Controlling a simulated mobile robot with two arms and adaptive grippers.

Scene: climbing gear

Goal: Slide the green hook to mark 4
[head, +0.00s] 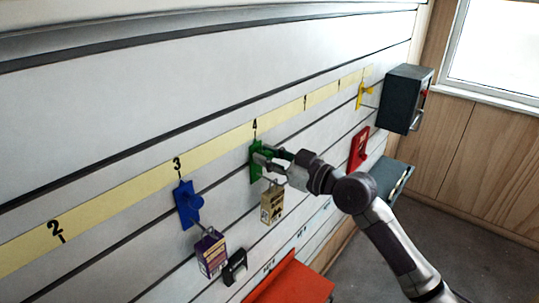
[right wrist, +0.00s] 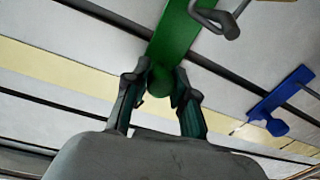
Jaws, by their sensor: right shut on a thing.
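The green hook (head: 256,165) sits on the slatted wall just under the mark 4 (head: 254,124) of the yellow strip, its top close to the mark's tick. My right gripper (head: 264,156) reaches it from the right and is shut on it. In the right wrist view the two fingertips (right wrist: 160,84) close around the round knob of the green hook (right wrist: 177,40). A tan box (head: 272,206) hangs below the green hook. My left gripper is not in view.
The blue hook (head: 187,204) with a purple box (head: 210,254) stands under mark 3, left of the green hook. A yellow hook (head: 361,94) and a dark grey box (head: 405,98) are farther right. A red piece (head: 358,149), a black hook (head: 235,267) and a red-orange shelf (head: 292,284) sit lower.

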